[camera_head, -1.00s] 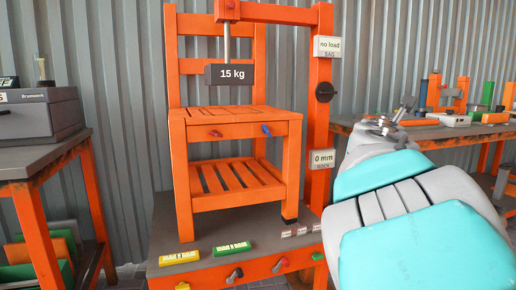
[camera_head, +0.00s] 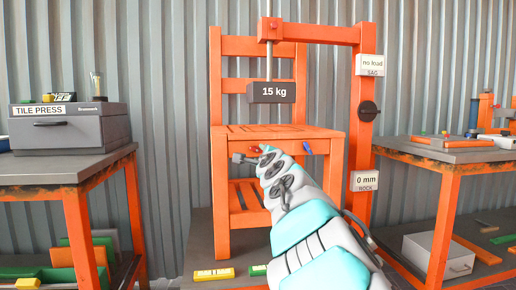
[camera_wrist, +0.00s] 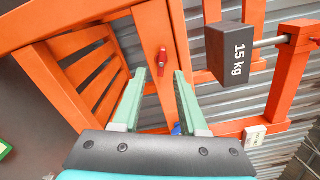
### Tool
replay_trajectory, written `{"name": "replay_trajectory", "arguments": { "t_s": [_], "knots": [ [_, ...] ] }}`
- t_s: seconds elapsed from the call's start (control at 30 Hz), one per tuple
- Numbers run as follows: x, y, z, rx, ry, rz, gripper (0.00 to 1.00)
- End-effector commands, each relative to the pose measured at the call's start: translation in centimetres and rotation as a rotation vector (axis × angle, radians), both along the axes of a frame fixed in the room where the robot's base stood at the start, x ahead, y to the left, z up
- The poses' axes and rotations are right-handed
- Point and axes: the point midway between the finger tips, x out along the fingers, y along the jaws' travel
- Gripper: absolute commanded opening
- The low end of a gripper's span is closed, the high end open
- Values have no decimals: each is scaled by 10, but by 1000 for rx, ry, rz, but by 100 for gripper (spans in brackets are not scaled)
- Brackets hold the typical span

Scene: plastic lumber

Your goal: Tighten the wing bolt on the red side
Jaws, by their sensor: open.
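The orange chair (camera_head: 280,132) stands on a bench. In the wrist view, the red wing bolt (camera_wrist: 162,57) sits on the chair's orange rail, ahead of my gripper (camera_wrist: 160,74) and in line with the gap between its fingers. The green fingers are apart, with nothing gripped. The blue wing bolt (camera_wrist: 177,129) shows low, next to the right finger and partly hidden. In the head view, the blue wing bolt (camera_head: 307,148) is on the right of the seat's front rail.
A dark 15 kg weight (camera_head: 271,92) hangs from the orange frame (camera_head: 362,125) over the seat. Yellow (camera_head: 214,273) and green blocks lie on the bench front. Side tables stand left (camera_head: 60,168) and right (camera_head: 450,152).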

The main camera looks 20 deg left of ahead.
Motion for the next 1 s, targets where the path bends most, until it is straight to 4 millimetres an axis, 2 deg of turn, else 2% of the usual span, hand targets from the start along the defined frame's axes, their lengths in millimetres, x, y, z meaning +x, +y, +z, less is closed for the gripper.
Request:
{"name": "replay_trajectory", "arguments": {
  "t_s": [0.5,1.0],
  "knots": [
    [37,23,4,6,0,1,42],
    [43,25,2,5,-2,-3,41]
  ]
}}
